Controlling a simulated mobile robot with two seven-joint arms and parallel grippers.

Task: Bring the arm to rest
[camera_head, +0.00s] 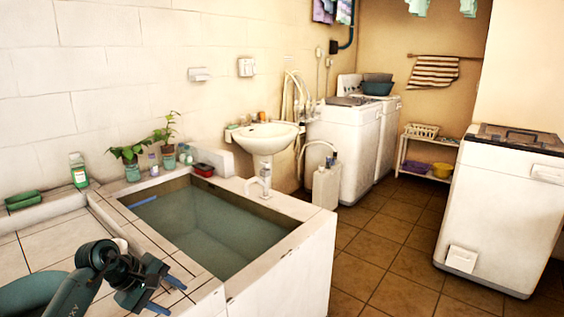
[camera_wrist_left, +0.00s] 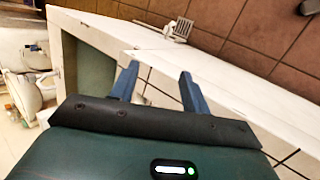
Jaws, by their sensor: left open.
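My left gripper (camera_head: 167,296) comes in at the lower left of the head view, over the tiled front edge of the water basin. Its two blue fingers are apart with nothing between them. In the left wrist view the same gripper (camera_wrist_left: 158,82) shows its fingers spread and empty, with the white basin wall and tiled ledge behind them. My right gripper is in neither view.
The basin (camera_head: 278,202) holds greenish water. A white sink (camera_head: 265,138) and washing machines (camera_head: 345,140) stand beyond.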

